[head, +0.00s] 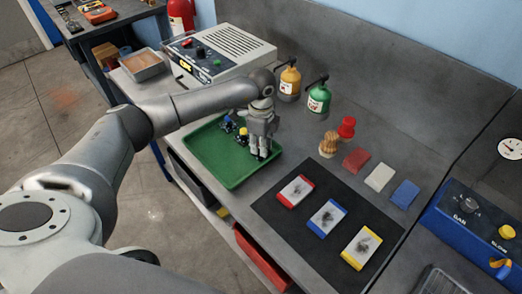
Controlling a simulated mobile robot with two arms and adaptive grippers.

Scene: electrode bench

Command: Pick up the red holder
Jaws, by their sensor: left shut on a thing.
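My left gripper (261,156) points down over the right part of the green tray (232,179), its fingers low near the tray floor. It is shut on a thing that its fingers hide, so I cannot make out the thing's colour. A blue holder (227,124) and a yellow-marked holder (242,136) lie in the tray just left of the gripper. I see no clearly red holder in the tray; one may be hidden behind the fingers. My right gripper is not in view.
A black mat (284,221) with red-, blue- and yellow-edged cards lies in front. Red (356,160), white (380,177) and blue (405,193) blocks, a red knob-like piece (347,127) and a wooden brush (328,145) stand right. Yellow (290,82) and green (319,98) bottles stand behind.

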